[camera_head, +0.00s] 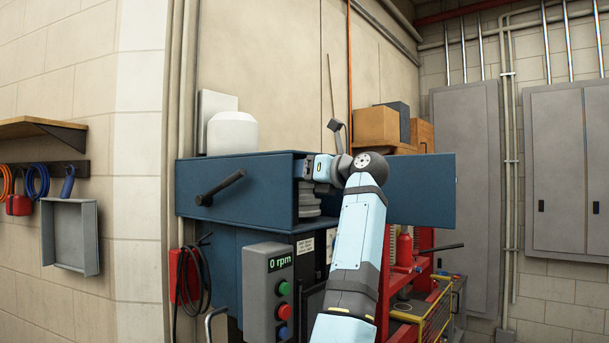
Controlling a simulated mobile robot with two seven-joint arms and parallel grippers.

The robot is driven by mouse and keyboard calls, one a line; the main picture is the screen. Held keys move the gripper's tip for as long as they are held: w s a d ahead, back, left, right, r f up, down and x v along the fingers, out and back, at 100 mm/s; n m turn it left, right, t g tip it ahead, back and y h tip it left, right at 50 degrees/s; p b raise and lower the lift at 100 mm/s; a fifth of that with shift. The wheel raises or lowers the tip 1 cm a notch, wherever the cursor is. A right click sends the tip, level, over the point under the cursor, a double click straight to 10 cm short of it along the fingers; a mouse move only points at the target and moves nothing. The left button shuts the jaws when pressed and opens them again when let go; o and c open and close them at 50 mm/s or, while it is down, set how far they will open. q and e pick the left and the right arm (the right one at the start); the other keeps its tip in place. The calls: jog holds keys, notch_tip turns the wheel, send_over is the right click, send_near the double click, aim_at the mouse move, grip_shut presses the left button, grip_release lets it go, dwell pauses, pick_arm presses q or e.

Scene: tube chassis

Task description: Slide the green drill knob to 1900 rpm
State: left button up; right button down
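A grey control box (267,293) hangs on the front of the blue drill housing (245,185). Its display (280,261) reads "0 rpm" in green. Below it are a round green knob (283,288), a red one (284,312) and a blue one (283,333). I cannot tell whether the green one slides. One arm, which looks like my right, rises from the bottom. Its gripper (306,168) points left at the housing's opening, well above the control box. The fingertips are small and partly hidden, so their opening is unclear. My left gripper is not in view.
A black handle (220,188) sticks out of the housing's front. A blue panel (430,190) extends right behind my arm. A grey stepped pulley (309,199) shows inside the opening. A red and yellow cart (425,310) stands lower right. A white container (232,132) sits on top.

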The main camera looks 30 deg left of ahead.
pick_arm(q)
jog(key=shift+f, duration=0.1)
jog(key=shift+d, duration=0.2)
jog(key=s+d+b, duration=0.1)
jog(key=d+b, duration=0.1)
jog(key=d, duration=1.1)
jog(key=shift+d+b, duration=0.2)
jog(key=shift+b, duration=0.15)
